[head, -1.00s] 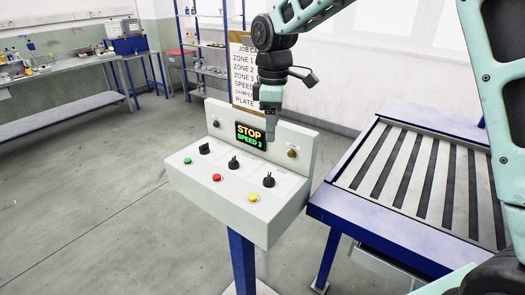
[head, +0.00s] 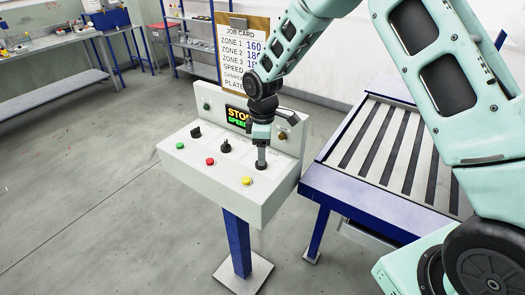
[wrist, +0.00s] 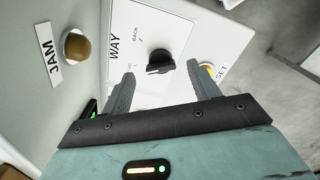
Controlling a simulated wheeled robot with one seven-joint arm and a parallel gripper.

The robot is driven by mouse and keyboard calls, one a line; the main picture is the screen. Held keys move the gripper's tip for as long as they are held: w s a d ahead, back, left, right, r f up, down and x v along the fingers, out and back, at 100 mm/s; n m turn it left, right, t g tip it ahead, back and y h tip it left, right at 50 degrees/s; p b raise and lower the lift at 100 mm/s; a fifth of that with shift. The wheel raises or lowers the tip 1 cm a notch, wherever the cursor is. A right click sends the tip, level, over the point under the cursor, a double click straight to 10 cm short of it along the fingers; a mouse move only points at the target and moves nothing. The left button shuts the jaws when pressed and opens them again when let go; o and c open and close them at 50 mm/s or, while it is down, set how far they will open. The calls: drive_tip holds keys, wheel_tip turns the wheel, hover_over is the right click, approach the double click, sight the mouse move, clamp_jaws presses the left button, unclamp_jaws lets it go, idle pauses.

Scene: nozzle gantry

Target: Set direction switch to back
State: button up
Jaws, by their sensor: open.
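The direction switch (wrist: 159,63) is a black rotary knob on the sloped white control panel (head: 220,195). In the wrist view it sits beside the printed words WAY and BACK. A pale mark on the knob faces left; a fainter label lies on that side, too small to read. My gripper (wrist: 158,76) is open, its two fingers on either side of the knob's near side, with the knob just beyond the tips. I cannot tell whether they touch it. In the head view my gripper (head: 262,160) points down over the panel's right knob and hides it.
Two other black knobs (head: 196,132) (head: 225,146) and green (head: 180,146), red (head: 210,161) and yellow (head: 246,181) buttons are close by. The upright back panel carries a brown JAM knob (wrist: 76,46) and a partly hidden STOP display (head: 236,115). A slatted conveyor (head: 400,150) stands right.

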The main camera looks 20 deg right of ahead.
drive_tip(key=shift+f, duration=1.35)
drive_tip(key=c, duration=1)
drive_tip(key=shift+m, duration=0.4)
drive_tip(key=m+b, duration=0.3)
drive_tip(key=m, duration=0.1)
drive_tip(key=shift+a+m, duration=0.1)
drive_tip(key=shift+m, duration=0.2)
drive_tip(key=m+b, duration=0.1)
drive_tip(key=m, duration=0.5)
drive_tip(key=shift+a+r+b, duration=0.1)
drive_tip(key=shift+b, duration=0.3)
drive_tip(key=shift+m, duration=0.4)
